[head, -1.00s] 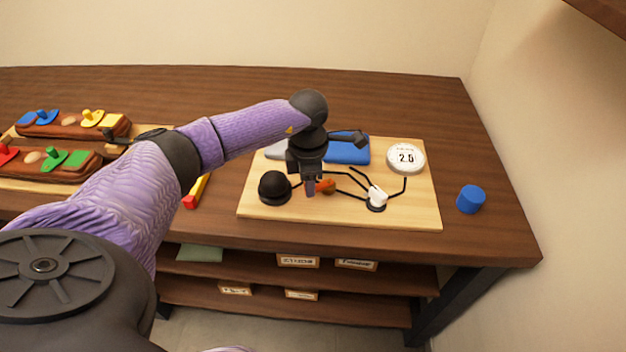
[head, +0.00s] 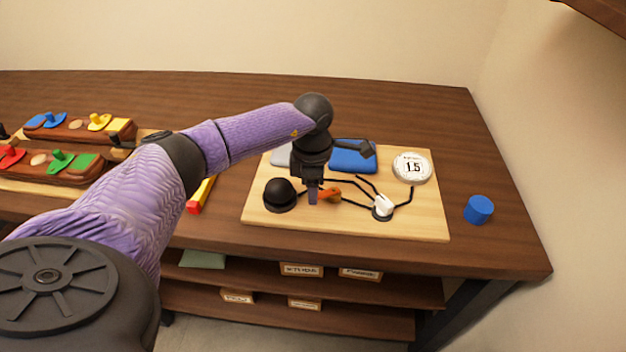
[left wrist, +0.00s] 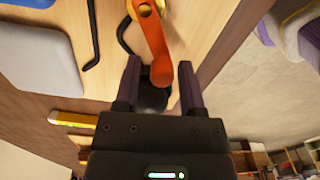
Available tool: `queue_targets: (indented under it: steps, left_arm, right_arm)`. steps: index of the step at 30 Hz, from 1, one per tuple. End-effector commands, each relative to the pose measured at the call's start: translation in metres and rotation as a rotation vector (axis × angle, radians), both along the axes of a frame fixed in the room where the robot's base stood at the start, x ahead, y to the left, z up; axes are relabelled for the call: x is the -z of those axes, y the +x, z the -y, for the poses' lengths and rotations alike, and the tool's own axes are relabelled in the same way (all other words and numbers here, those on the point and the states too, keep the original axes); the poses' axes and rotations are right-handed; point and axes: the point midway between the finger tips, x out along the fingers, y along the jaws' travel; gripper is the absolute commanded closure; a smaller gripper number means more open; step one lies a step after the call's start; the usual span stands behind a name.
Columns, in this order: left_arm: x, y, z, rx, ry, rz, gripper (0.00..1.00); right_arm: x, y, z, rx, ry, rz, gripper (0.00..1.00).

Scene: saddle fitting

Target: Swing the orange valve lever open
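The orange valve lever (head: 325,194) sits on the light wooden board (head: 420,226), partly hidden by my left gripper in the head view. My left gripper (head: 313,198) points down at the lever's left side. In the left wrist view the lever (left wrist: 155,45) reaches from its round pivot down to between the two fingertips (left wrist: 158,72). The fingers stand apart, with visible gaps beside the lever; whether either touches it I cannot tell. The round white gauge (head: 412,168) reads 1.5. My right gripper is not in view.
A black bulb (head: 279,194) stands left of the lever, and a white fitting (head: 383,206) with black tubes right of it. Blue (head: 352,156) and grey (head: 281,156) pads lie behind. A blue cylinder (head: 478,210) stands right of the board. Coloured blocks sit at left.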

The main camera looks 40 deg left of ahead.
Motion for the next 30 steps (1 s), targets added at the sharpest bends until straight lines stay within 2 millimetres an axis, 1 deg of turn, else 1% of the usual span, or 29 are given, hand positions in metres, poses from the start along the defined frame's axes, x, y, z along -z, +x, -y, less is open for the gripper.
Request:
queue_targets:
  steps: [8, 10, 11, 13, 18, 21, 25, 30]
  left_arm:
    - [0.001, 0.000, 0.001, 0.001, 0.000, -0.002, 0.35]
    - [-0.002, 0.000, 0.001, 0.001, -0.001, -0.002, 0.35]
    - [-0.005, 0.000, 0.000, 0.001, -0.001, -0.001, 0.35]
    - [-0.020, 0.000, 0.000, 0.000, 0.000, 0.001, 0.35]
    - [-0.065, 0.000, 0.000, 0.001, 0.000, 0.003, 0.35]
    - [-0.085, 0.000, 0.001, 0.001, -0.002, 0.003, 0.35]
    - [-0.098, 0.000, 0.000, 0.000, -0.001, -0.001, 0.35]
    - [-0.099, 0.000, 0.000, 0.000, 0.000, -0.002, 0.35]
  right_arm:
    - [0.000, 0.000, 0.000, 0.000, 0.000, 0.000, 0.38]
    - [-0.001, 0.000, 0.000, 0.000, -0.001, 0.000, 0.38]
    - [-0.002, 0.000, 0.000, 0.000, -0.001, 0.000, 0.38]
    - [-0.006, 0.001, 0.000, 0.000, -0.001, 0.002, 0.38]
    - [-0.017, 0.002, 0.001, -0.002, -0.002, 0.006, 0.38]
    - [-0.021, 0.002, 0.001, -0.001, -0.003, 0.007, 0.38]
    - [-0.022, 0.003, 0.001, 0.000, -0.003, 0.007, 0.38]
    - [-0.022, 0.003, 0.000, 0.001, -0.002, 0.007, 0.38]
